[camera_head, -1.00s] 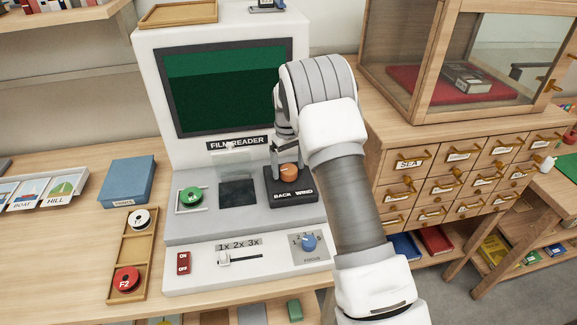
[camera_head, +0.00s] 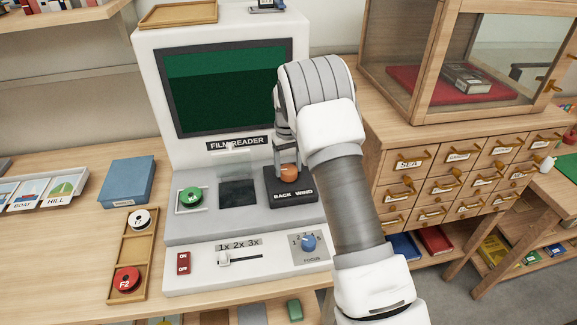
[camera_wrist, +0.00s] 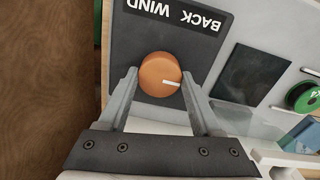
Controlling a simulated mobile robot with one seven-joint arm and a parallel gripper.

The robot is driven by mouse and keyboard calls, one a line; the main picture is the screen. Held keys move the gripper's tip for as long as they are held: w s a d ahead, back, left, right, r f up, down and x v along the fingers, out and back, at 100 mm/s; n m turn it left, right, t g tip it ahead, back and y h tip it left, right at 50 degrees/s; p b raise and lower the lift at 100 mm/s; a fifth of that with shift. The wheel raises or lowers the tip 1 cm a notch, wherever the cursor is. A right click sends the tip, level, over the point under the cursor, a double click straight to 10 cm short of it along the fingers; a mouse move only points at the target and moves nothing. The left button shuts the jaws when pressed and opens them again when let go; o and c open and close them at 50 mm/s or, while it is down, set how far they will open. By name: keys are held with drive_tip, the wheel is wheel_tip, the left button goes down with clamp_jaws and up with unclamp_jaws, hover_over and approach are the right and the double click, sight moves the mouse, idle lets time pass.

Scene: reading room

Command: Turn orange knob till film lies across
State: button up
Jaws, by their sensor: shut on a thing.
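The orange knob (camera_head: 288,172) sits on a black plate (camera_head: 291,199) labelled BACK and WIND, on the right of the film reader's ledge. In the wrist view the knob (camera_wrist: 160,74) shows a white pointer line aimed toward the right. My gripper (camera_head: 287,158) comes from above, its two fingers on either side of the knob; it is shut on it. The green film reel (camera_head: 190,198) sits on the left of the ledge. The dark film window (camera_head: 238,193) lies between reel and knob, and I see no film strip across it. The screen (camera_head: 225,88) is dark green.
A focus knob (camera_head: 309,243), a slider (camera_head: 224,258) and a red switch (camera_head: 183,263) are on the front panel. A wooden tray (camera_head: 133,262) with reels stands to the left. A drawer cabinet (camera_head: 440,212) stands close on the right.

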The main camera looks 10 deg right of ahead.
sight(287, 168)
drive_tip(key=m, duration=0.5)
drive_tip(key=shift+m, duration=0.3)
drive_tip(key=m, duration=0.4)
drive_tip(key=shift+m+p, duration=0.4)
drive_tip(key=o, duration=1.4)
drive_tip(key=shift+w+a+r+p, duration=0.1)
drive_tip(key=shift+r+p, duration=0.15)
drive_tip(key=shift+r, duration=4.15)
drive_tip(key=shift+w+r+p, duration=0.1)
drive_tip(key=shift+r+p, duration=0.15)
drive_tip(key=shift+r, duration=4.1)
